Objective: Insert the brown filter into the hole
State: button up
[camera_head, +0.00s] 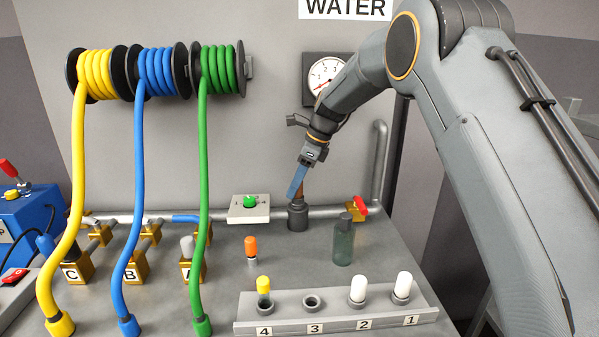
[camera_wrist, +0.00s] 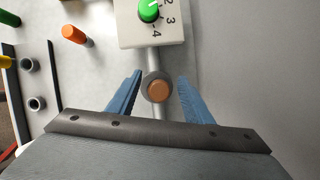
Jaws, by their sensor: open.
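The brown filter (camera_head: 302,188) stands upright in a dark grey cylindrical holder (camera_head: 297,217) on the bench. In the wrist view the filter's round brown top (camera_wrist: 159,90) sits inside the holder's grey rim (camera_wrist: 146,96). My gripper (camera_head: 296,192) has blue fingers pointing down at the filter. In the wrist view my gripper (camera_wrist: 159,78) is open, with one finger on each side of the filter and a gap to both. The front of the holder hides the filter's lower part in the head view.
A knob box (camera_head: 249,208) with a green knob is left of the holder. A green bottle (camera_head: 343,243) stands to the right. An orange-capped piece (camera_head: 251,248) and a numbered rack (camera_head: 380,322) are in front; rack position 3 (camera_head: 312,303) is empty. Hoses hang at left.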

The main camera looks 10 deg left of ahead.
jog(key=shift+x, duration=1.3)
jog(key=shift+c, duration=0.4)
jog(key=c, duration=1)
jog(key=shift+c, duration=0.2)
jog(key=shift+r+p, duration=0.45)
jog(key=shift+p, duration=0.1)
jog(key=shift+r+p, duration=0.65)
jog(key=shift+r, duration=0.4)
jog(key=shift+r, duration=0.2)
jog(key=shift+r+p, duration=1.25)
jog(key=shift+r, duration=0.6)
